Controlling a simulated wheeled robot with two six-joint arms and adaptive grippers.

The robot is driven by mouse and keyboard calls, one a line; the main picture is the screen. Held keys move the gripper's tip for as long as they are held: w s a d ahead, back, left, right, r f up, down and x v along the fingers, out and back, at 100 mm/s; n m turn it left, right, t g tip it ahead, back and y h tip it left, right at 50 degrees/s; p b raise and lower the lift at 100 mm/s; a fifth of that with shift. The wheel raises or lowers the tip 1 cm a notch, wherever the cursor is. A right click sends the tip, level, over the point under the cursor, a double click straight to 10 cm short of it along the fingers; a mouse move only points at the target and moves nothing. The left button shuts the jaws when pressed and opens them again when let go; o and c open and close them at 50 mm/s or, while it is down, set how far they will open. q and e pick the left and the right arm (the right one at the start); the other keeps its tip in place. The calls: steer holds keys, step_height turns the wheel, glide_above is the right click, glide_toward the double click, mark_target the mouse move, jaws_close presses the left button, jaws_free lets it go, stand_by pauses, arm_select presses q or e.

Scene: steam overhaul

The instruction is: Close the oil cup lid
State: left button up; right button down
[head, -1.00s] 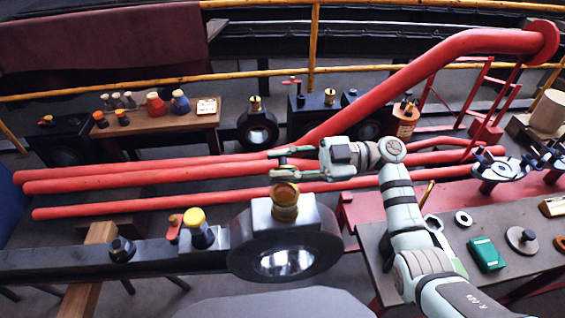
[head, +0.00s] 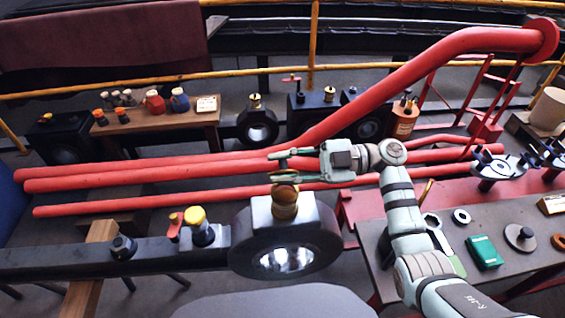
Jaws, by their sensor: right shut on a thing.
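The brass oil cup (head: 285,209) stands upright on top of the black bearing block (head: 318,230) in the middle foreground. My right gripper (head: 277,166) comes in from the right, just above and behind the cup's mouth. Its two fingers are shut on the oil cup lid, a small piece mostly hidden by the fingers. The lower finger overlaps the top rim of the cup. The exact tilt of the lid is hard to tell. My left gripper is not in view.
Red pipes (head: 130,180) run behind. A grey workbench (head: 462,243) on the right holds a green box (head: 484,252) and rings.

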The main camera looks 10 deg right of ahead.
steer(key=shift+s+n, duration=0.3)
steer(key=shift+n, duration=0.7)
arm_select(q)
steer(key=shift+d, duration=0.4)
arm_select(e)
steer(key=shift+s+f+n, duration=0.15)
steer(key=shift+s+n, duration=0.1)
steer(key=shift+n, duration=0.45)
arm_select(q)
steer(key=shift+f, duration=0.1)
arm_select(e)
steer(key=shift+s, duration=0.1)
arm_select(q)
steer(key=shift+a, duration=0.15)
arm_select(e)
steer(key=shift+f+n, duration=0.1)
steer(key=shift+n, duration=0.3)
steer(key=shift+s, duration=0.15)
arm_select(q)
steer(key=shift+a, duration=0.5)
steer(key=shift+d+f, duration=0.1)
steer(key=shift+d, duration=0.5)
arm_select(e)
steer(key=shift+n, duration=0.3)
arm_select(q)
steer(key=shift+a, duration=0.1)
